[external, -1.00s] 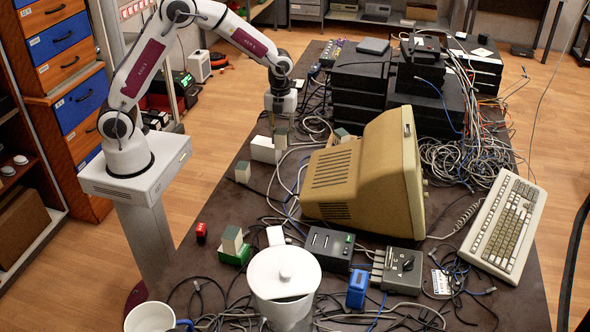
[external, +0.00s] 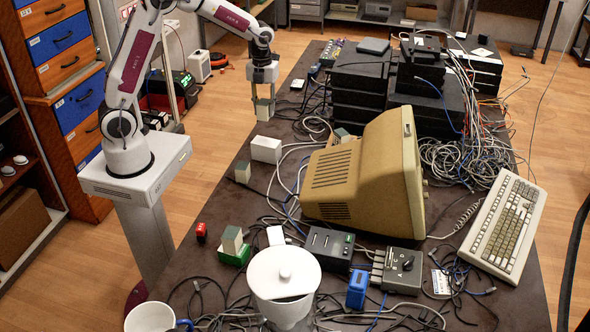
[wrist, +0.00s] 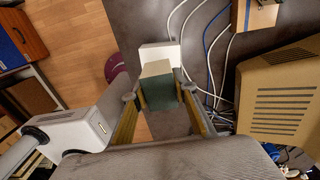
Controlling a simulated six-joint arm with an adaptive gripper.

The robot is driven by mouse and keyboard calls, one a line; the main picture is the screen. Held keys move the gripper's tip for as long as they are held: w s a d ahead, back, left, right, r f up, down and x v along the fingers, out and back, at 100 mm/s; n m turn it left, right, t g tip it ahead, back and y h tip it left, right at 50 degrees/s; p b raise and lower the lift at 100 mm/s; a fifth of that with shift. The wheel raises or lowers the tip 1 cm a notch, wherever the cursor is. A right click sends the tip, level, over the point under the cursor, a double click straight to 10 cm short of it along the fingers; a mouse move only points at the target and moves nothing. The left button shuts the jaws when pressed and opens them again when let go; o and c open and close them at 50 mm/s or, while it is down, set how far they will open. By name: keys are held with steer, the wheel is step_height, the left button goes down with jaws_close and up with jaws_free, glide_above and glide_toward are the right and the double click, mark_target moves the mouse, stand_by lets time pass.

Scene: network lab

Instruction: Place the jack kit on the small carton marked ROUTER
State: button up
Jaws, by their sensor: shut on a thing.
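My gripper (external: 263,98) is shut on a small block-like box with a cream top and a grey-green side (wrist: 158,86), which I take to be the jack kit. It also shows between the fingers in the external view (external: 263,113), held above the table. A plain white box (external: 266,149) lies on the table below it in the external view; the wrist view shows this white box (wrist: 160,54) just past the held box, partly hidden by it. No ROUTER lettering is readable, so I cannot tell which box is that carton.
A beige monitor (external: 360,180) stands right of the gripper, with loose cables around it. Black device stacks (external: 362,88) fill the back. A cream box on a green one (external: 233,248), a red item (external: 201,233) and a white lidded pot (external: 284,275) stand nearer the front.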

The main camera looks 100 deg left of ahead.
glide_above(266, 141)
steer(key=shift+d+f, duration=0.15)
steer(key=shift+f, duration=2.95)
steer(key=shift+f, duration=1.9)
steer(key=shift+f, duration=0.15)
steer(key=o, duration=1.1)
steer(key=shift+o, duration=0.2)
steer(key=shift+r, duration=3.95)
